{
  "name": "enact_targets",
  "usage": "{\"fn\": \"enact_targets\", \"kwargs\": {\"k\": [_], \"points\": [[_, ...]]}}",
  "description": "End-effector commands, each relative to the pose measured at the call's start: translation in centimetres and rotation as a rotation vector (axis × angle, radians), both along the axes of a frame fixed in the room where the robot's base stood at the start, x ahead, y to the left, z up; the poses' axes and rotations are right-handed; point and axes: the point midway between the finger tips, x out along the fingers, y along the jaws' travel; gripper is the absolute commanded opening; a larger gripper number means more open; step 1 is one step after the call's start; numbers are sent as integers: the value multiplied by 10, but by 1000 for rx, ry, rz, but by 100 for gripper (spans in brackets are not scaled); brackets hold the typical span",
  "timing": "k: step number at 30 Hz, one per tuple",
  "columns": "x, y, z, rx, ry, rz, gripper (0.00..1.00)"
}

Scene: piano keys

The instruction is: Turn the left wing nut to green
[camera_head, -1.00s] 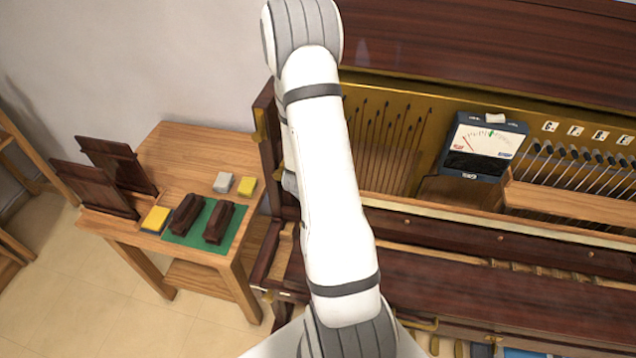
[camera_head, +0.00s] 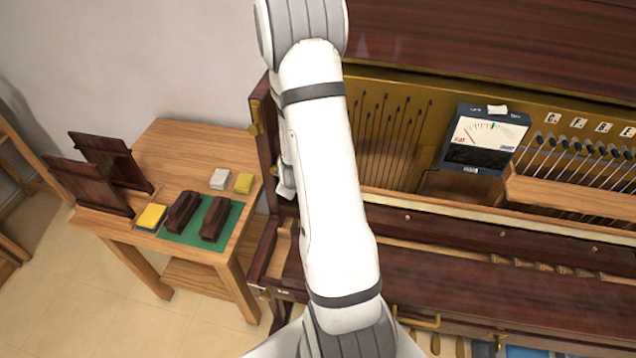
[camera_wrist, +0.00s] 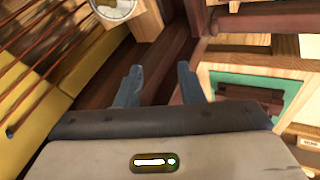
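I cannot clearly make out the left wing nut in either view. In the wrist view my gripper (camera_wrist: 158,82) has its two grey fingers apart, with nothing seen between them. They point toward dark brown wood of the piano. In the head view my arm crosses the middle and my gripper is hidden. The open piano (camera_head: 470,240) fills the right side. A meter (camera_head: 486,140) with a white face, red and green marks and a needle toward the left stands inside it.
A wooden side table (camera_head: 180,148) stands left of the piano. It holds a green mat (camera_head: 171,233) with two dark blocks, yellow and grey pads, and dark panels. Thin rods stand behind my arm. A round white dial (camera_wrist: 113,6) shows at the wrist view's top edge.

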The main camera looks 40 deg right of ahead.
Motion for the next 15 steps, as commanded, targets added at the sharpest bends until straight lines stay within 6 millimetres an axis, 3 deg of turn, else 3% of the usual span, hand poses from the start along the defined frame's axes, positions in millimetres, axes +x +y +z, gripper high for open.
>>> {"fn": "enact_targets", "kwargs": {"k": [6,15], "points": [[-4,25,-12,-3,80,240,35],[-23,32,-20,-97,220,499,35]]}}
